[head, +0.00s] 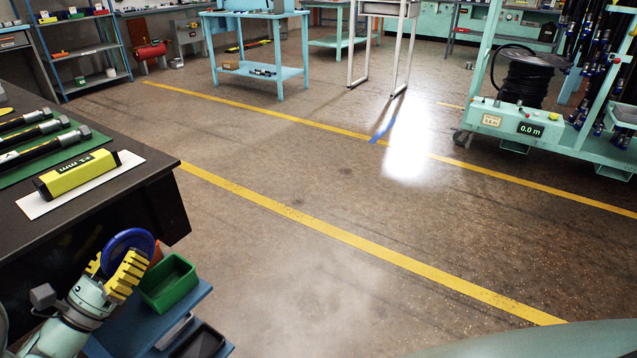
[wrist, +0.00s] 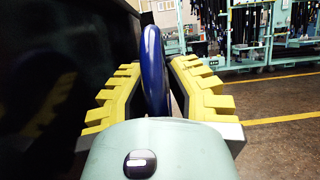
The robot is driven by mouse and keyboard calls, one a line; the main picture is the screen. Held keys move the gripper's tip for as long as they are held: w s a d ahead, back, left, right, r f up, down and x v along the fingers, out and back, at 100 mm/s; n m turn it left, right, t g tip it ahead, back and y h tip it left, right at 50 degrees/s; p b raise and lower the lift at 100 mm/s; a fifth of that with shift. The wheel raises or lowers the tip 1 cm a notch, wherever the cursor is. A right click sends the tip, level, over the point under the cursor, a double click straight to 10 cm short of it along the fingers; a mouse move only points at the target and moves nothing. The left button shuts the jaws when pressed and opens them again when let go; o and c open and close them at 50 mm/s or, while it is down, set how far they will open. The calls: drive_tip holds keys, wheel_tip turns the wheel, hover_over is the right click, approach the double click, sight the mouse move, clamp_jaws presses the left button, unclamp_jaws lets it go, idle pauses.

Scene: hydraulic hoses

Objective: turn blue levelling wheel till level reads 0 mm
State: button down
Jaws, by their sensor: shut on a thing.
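The blue levelling wheel (head: 131,235) is at the side of the dark workbench, below its top. It also shows edge-on between my fingers in the wrist view (wrist: 153,68). My gripper (head: 117,265) has yellow ridged fingers, one on each side of the wheel, and is shut on its rim. In the wrist view my gripper (wrist: 157,90) hides the lower part of the wheel. The yellow level (head: 76,174) lies on a white sheet on the bench top, and its dark display appears to read +1 mm.
Hoses (head: 38,136) lie on a green mat on the bench. A green bin (head: 168,283) on a blue shelf is close to the right of my gripper. A hose cart (head: 510,122) stands at the far right. The floor in the middle is clear.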

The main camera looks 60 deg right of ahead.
drive_tip(key=shift+r+p, duration=0.15)
drive_tip(key=shift+p, duration=0.15)
drive_tip(key=shift+r+y+p, duration=0.25)
drive_tip(key=shift+y+p, duration=0.15)
drive_tip(key=shift+p, duration=0.6)
drive_tip(key=y+p, duration=0.2)
drive_tip(key=p, duration=0.2)
drive_tip(key=shift+s+d+r, duration=0.1)
drive_tip(key=shift+r, duration=0.1)
drive_tip(key=y+p, duration=0.2)
drive_tip(key=p, duration=0.3)
drive_tip(key=shift+f, duration=0.15)
drive_tip(key=shift+f+y+p, duration=0.25)
drive_tip(key=shift+y+p, duration=0.35)
drive_tip(key=shift+p, duration=0.15)
drive_tip(key=shift+f, duration=0.1)
drive_tip(key=c, duration=1)
unclamp_jaws()
drive_tip(key=shift+o, duration=0.3)
